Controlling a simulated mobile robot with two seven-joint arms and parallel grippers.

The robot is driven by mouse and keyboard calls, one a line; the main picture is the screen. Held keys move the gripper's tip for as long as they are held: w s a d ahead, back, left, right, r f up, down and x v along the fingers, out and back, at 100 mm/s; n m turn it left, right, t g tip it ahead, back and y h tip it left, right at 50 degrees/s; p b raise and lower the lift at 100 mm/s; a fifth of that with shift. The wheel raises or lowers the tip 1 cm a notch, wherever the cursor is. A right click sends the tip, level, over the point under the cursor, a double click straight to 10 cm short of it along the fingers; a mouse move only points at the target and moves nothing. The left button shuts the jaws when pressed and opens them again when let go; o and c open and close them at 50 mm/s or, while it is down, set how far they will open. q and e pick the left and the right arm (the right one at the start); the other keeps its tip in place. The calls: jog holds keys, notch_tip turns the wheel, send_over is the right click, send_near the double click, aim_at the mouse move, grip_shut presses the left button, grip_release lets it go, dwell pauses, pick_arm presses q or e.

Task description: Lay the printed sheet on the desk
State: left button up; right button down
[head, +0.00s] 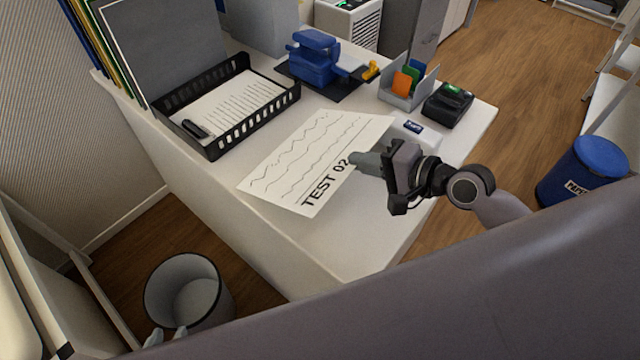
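The printed sheet (300,160), white with wavy lines and the text "TEST 02", is spread flat over the white desk (345,245). I cannot tell whether all of it touches the top. My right gripper (359,161) is at the sheet's right edge, its fingers close together and overlapping the edge beside the "02"; it looks shut on the sheet. My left gripper (167,337) shows only as two pale fingertips apart at the bottom left, in front of the bin, with nothing seen between them. My own body hides the rest of it.
A black tray (228,140) of papers stands left of the sheet. A blue device (316,62), a card holder (403,92) and a black box (447,108) stand behind. A small blue-labelled item (413,127) lies near the sheet's right corner. A waste bin (222,305) stands below left.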

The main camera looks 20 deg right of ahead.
notch_tip(320, 180, down, 4)
jog(key=b, duration=0.3)
jog(key=shift+f, duration=0.2)
jog(key=shift+f+b, duration=0.75)
jog(key=shift+f, duration=0.1)
jog(key=c, duration=1.5)
grip_release()
jog(key=shift+c, duration=0.2)
jog(key=p+v, duration=0.1)
jog(key=v, duration=0.7)
